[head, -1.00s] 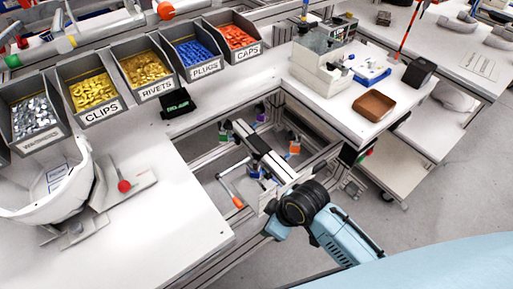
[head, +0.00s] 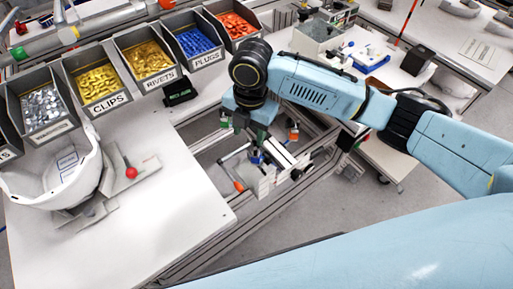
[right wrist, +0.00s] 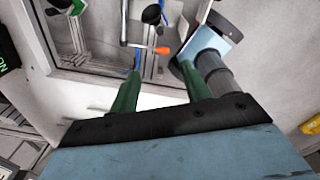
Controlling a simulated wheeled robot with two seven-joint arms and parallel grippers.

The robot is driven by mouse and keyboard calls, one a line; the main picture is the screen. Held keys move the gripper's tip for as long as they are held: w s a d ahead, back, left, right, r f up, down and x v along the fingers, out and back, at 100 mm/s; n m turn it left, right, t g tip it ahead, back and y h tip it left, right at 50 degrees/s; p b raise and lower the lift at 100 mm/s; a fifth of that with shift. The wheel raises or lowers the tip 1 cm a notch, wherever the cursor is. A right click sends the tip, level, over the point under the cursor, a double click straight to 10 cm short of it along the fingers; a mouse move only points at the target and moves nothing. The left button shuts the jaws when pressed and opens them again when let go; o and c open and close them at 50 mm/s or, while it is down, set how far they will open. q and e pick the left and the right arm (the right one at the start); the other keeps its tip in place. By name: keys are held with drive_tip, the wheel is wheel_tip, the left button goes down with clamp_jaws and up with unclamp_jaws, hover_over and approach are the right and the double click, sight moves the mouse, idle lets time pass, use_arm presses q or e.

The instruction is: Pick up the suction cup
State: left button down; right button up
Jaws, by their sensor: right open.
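My right gripper (head: 250,124) hangs over the frame opening in the table, near its back-left corner. In the right wrist view its two green fingers (right wrist: 161,68) are apart, with nothing between the tips. A black round cup-like piece (right wrist: 152,14) shows beyond the fingertips, apart from them. It may be the suction cup, but I cannot be sure. A handle with an orange tip (right wrist: 162,50) lies just beyond the fingers. A light-blue block with grey cylinders (right wrist: 210,62) is partly hidden behind the right finger; I cannot tell what it is. My left gripper is out of view.
Metal profiles and clamps (head: 270,165) fill the opening. Bins of clips (head: 98,85), rivets (head: 147,60) and plugs (head: 195,43) line the back. A white helmet shell (head: 60,180) stands at the left on a fixture. The white tabletop (head: 160,215) in front is clear.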

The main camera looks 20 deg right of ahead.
sight(255, 148)
drive_tip(key=shift+n+h, duration=0.3)
drive_tip(key=shift+n, duration=0.2)
drive_tip(key=f, duration=0.4)
drive_tip(key=w+d+f, duration=0.1)
drive_tip(key=f, duration=0.3)
drive_tip(key=d+f, duration=0.1)
drive_tip(key=f, duration=0.3)
drive_tip(key=shift+w+p, duration=0.3)
drive_tip(key=shift+p, duration=0.1)
drive_tip(key=shift+r, duration=0.1)
clamp_jaws()
